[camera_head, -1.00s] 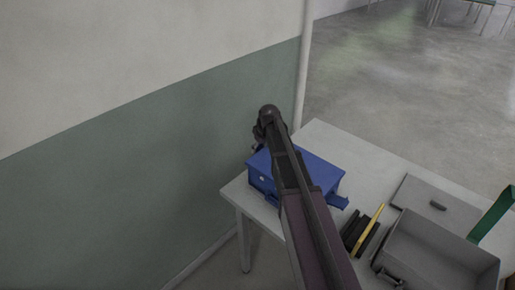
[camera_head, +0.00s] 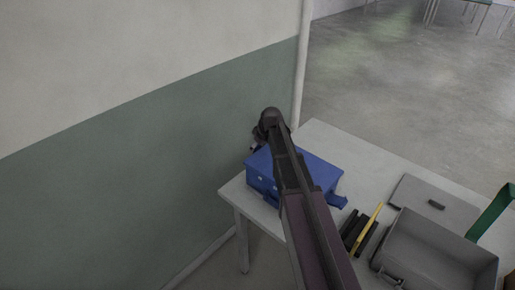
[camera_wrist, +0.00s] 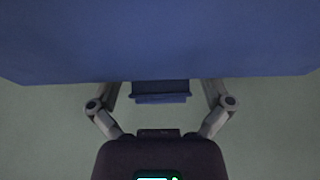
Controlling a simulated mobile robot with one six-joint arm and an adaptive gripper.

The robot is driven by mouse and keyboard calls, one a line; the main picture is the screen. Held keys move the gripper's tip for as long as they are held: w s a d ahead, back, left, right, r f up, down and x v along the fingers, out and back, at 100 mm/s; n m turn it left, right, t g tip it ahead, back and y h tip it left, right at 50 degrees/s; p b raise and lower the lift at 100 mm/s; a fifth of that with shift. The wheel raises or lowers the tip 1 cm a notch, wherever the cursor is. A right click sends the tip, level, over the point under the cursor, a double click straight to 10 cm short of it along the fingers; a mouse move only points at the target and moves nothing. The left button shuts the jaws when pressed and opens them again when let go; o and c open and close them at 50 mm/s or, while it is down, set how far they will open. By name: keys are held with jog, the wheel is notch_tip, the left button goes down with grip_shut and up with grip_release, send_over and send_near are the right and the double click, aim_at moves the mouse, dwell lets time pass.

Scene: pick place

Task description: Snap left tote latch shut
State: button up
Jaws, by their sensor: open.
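The closed blue tote (camera_head: 318,172) stands on the near left part of the grey table, partly hidden behind my arm. A blue latch (camera_head: 338,201) sticks out at its right end. In the wrist view the tote (camera_wrist: 160,40) fills the top, and a blue latch (camera_wrist: 160,91) hangs out from its edge. My gripper (camera_wrist: 160,86) is open, with one finger on each side of this latch and gaps between. The fingertips are hidden by the tote's edge. In the head view my gripper (camera_head: 256,140) is mostly hidden at the tote's far left corner, beside the wall.
A grey open box (camera_head: 425,250) stands on the table (camera_head: 360,165) at right, with a flat grey lid (camera_head: 432,198) behind it. Black bars and a yellow strip (camera_head: 370,225) lie between tote and box. A green piece (camera_head: 492,212) stands at far right. The wall (camera_head: 150,170) is close on the left.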

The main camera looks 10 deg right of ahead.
jog(key=shift+w, duration=0.15)
jog(key=shift+w+a+f+g+h+p, duration=0.15)
jog(key=shift+w+a+g+h+p, duration=0.15)
jog(key=shift+g+h, duration=0.3)
notch_tip(320, 180, up, 2)
jog(key=shift+w+a+r+g+h+p, duration=0.1)
jog(key=shift+g+h+p, duration=0.5)
jog(key=shift+g+p, duration=0.55)
notch_tip(320, 180, up, 11)
jog(key=p, duration=1.1)
jog(key=s+m, duration=0.7)
jog(key=s, duration=2)
jog(key=shift+s+a, duration=0.15)
jog(key=shift+s, duration=0.1)
